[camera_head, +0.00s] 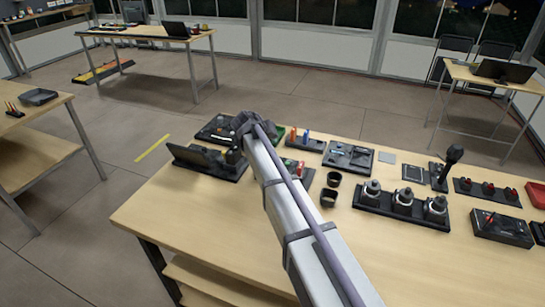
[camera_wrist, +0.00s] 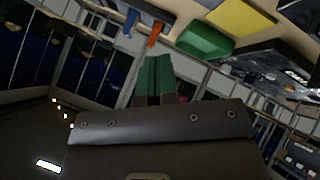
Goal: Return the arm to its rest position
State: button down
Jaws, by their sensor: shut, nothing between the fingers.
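My arm (camera_head: 305,225) reaches from the lower right of the head view, up and to the left, over the near wooden table. Its dark end joint (camera_head: 246,124) is above the table's far left part. My gripper (camera_wrist: 156,62) shows in the wrist view as two green-tipped fingers side by side, shut, with nothing seen between them. The wide dark gripper body fills the bottom of that view. In the head view I cannot make out the fingers. No rest cradle or marker for the arm can be made out.
The table's front left is bare. Other tables stand beyond open floor.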

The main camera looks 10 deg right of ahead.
dwell(0.6)
jog(key=s+f+g+y, duration=0.1)
jog(key=s, duration=0.4)
jog(key=s+f+n+g+y, duration=0.1)
jog(key=s, duration=0.5)
jog(key=s+f+g+y, duration=0.1)
jog(key=s+f, duration=0.1)
jog(key=s, duration=0.3)
jog(key=shift+s+a, duration=0.25)
jog(key=shift+s, duration=0.1)
jog(key=s+g+y, duration=0.1)
jog(key=s, duration=0.5)
jog(key=s+f+g+y, duration=0.1)
jog(key=s, duration=0.6)
jog(key=s+y, duration=0.2)
jog(key=s, duration=0.5)
jog(key=shift+s+d+f+g, duration=0.15)
jog(key=shift+s+d+g, duration=0.1)
jog(key=shift+g, duration=0.15)
jog(key=shift+d, duration=0.3)
jog(key=shift+w, duration=0.25)
